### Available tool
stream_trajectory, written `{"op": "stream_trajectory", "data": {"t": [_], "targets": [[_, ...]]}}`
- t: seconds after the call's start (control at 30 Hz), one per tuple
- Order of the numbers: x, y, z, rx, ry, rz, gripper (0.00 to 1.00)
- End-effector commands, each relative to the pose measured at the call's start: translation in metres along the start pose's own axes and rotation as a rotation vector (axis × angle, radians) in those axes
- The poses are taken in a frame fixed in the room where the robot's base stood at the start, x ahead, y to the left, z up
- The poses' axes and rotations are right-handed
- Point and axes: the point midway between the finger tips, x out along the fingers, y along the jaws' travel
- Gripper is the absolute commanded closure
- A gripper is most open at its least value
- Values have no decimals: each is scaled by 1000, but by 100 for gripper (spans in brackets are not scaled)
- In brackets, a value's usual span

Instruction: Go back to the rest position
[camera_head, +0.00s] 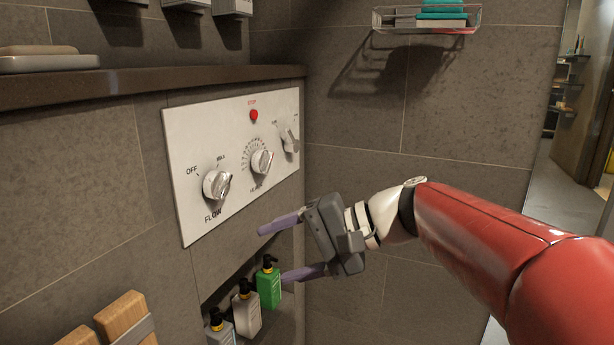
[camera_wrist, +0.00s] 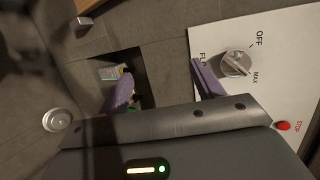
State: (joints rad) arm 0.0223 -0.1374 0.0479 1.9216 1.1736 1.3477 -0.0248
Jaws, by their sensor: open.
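My gripper (camera_head: 280,252) is open and empty in the head view, its two purple fingers spread and pointing left. It hangs in front of the tiled wall, below the white control panel (camera_head: 190,165) and near the bottle niche. My red arm reaches in from the right. In the wrist view my gripper (camera_wrist: 165,85) shows its fingers apart, one over the niche and one by the panel's flow knob (camera_wrist: 236,64). I cannot tell whether that finger touches the panel. The flow knob also shows in the head view (camera_head: 217,185), clear of the fingers.
The panel also carries a middle knob (camera_head: 262,161), a right knob (camera_head: 290,140) and a red stop button (camera_head: 254,115). Green (camera_head: 268,284), white (camera_head: 246,308) and grey (camera_head: 219,329) pump bottles stand in the niche. A dark ledge (camera_head: 150,83) runs above. A wire basket (camera_head: 427,20) hangs upper right.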

Motion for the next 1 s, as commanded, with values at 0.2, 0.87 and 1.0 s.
{"op": "stream_trajectory", "data": {"t": [0.2, 0.87, 1.0], "targets": [[-57, 103, 58, -175, 230, 528, 34], [-145, 200, 92, -486, 428, 1064, 34], [-145, 200, 92, -485, 427, 1063, 34]]}}
